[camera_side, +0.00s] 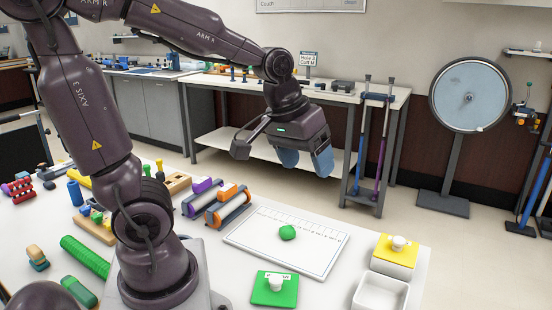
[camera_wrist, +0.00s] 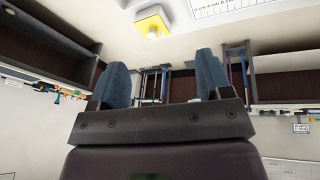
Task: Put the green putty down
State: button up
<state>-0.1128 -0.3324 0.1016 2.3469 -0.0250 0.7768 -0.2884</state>
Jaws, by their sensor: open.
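The green putty (camera_side: 287,232) is a small rounded lump resting on the white ruled board (camera_side: 262,249) on the table. My gripper (camera_side: 305,162) is raised above and beyond the board, well apart from the putty. Its two blue padded fingers are spread with nothing visible between them. They also show wide apart in the wrist view, where my gripper (camera_wrist: 163,75) appears empty. The putty does not show in the wrist view; only a ruled edge of the board (camera_wrist: 222,8) does.
Orange and purple-topped rollers (camera_side: 228,205), pegs and a green cylinder (camera_side: 85,256) crowd the left.

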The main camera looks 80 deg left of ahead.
jog(key=s+d+r+m+t, duration=0.1)
jog(key=s+d+r+m, duration=0.2)
jog(key=s+d+m, duration=0.2)
jog(key=shift+s+d+m+t, duration=0.25)
jog(key=shift+s+m, duration=0.25)
jog(key=shift+s, duration=0.4)
